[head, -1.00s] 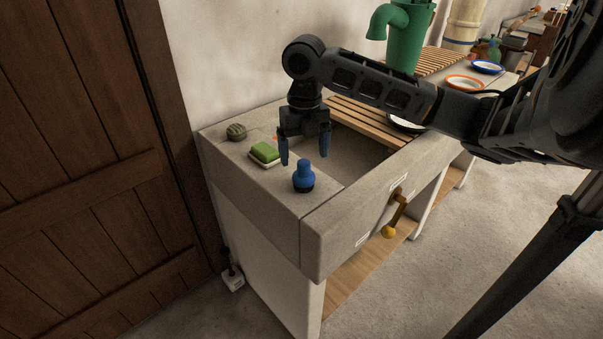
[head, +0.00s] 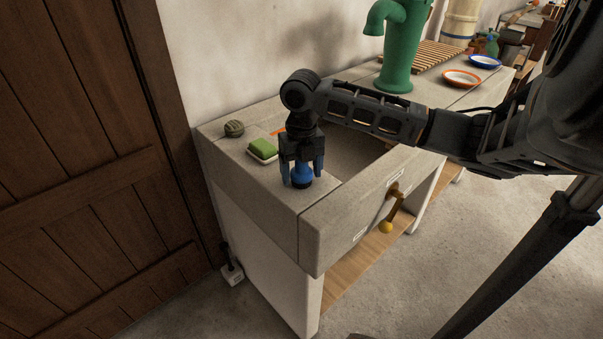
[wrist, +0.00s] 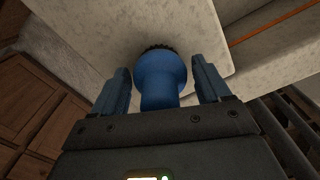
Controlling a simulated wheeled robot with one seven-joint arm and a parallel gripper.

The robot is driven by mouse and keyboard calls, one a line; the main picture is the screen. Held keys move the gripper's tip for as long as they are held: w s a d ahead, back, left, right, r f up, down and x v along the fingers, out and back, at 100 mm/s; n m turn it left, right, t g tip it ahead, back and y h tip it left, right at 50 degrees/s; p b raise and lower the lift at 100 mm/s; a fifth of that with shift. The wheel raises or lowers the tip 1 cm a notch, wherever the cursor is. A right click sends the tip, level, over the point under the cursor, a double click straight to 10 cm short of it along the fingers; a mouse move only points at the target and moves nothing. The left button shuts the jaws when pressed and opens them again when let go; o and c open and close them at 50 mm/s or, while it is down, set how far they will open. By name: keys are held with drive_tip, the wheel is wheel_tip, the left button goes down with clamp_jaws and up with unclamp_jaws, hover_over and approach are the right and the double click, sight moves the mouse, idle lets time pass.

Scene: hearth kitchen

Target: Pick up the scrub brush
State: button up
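The scrub brush (head: 302,175) is blue with a rounded knob and stands upright on the near left corner of the stone sink counter. In the wrist view the scrub brush (wrist: 160,76) shows dark bristles at its far end. My gripper (head: 302,180) points down over it with one finger on each side. In the wrist view my gripper (wrist: 161,68) is open, with a gap between each finger and the brush. The fingers do not appear to touch it.
A green soap bar (head: 263,146) on a pale dish and a round olive scrubber (head: 234,128) lie behind the brush. The sink basin (head: 355,148) opens to its right. A green pump (head: 400,50) and plates (head: 461,77) stand farther back. A brass crank (head: 393,208) juts from the front.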

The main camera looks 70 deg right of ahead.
drive_tip(key=c, duration=0.9)
drive_tip(key=shift+o, duration=0.2)
drive_tip(key=shift+r, duration=0.1)
drive_tip(key=shift+r, duration=0.5)
drive_tip(key=r, duration=0.1)
drive_tip(key=d+r+b, duration=0.1)
drive_tip(key=r, duration=0.1)
drive_tip(key=shift+d+r, duration=0.1)
drive_tip(key=shift+r, duration=0.15)
drive_tip(key=d+r+b, duration=0.1)
drive_tip(key=d+r, duration=0.5)
drive_tip(key=d, duration=0.4)
drive_tip(key=shift+w+d+r, duration=0.2)
drive_tip(key=shift+w+d, duration=0.05)
drive_tip(key=shift+w, duration=0.05)
